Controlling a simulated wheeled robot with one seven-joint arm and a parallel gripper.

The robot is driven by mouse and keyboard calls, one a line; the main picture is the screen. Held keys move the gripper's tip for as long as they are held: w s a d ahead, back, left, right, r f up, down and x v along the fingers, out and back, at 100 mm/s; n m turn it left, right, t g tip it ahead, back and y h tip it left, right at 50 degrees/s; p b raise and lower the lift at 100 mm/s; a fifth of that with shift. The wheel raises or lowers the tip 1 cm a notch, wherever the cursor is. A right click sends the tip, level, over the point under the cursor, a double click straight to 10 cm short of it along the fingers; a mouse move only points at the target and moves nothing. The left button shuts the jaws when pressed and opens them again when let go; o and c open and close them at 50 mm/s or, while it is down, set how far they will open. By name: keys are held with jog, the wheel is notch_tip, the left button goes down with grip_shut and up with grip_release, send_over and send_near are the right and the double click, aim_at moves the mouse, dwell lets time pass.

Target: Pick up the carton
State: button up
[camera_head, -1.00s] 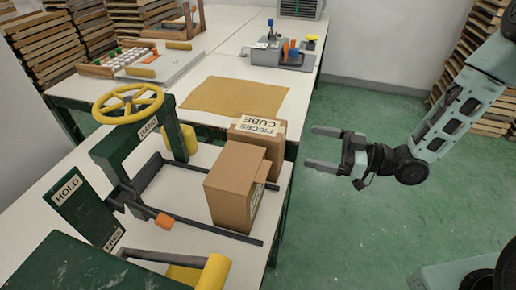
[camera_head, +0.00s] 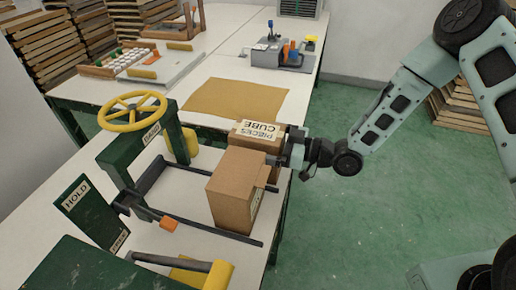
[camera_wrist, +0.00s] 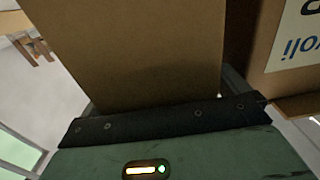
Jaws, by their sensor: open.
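Two brown cartons stand side by side on the press bed. The far carton (camera_head: 258,136) has a white label reading CUBE PIECES on top. The near carton (camera_head: 232,188) is taller, with a label on its right side. My gripper (camera_head: 284,150) is at the right side of the far carton, pointing left. In the wrist view the far carton's plain face (camera_wrist: 140,50) fills the space between my open fingers, close to the palm. The near carton's label shows at the right of the wrist view (camera_wrist: 297,45). The fingertips are mostly hidden; I cannot tell whether they touch.
A green press frame with a yellow wheel (camera_head: 132,111) stands left of the cartons. Dark rails (camera_head: 215,230) run around them. An orange block (camera_head: 169,224) sits by the near rail. A tan sheet (camera_head: 236,97) lies behind. Green floor is open at right.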

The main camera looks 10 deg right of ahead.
jog(key=shift+a, duration=0.2)
jog(key=c, duration=1.5)
jog(key=shift+r, duration=0.15)
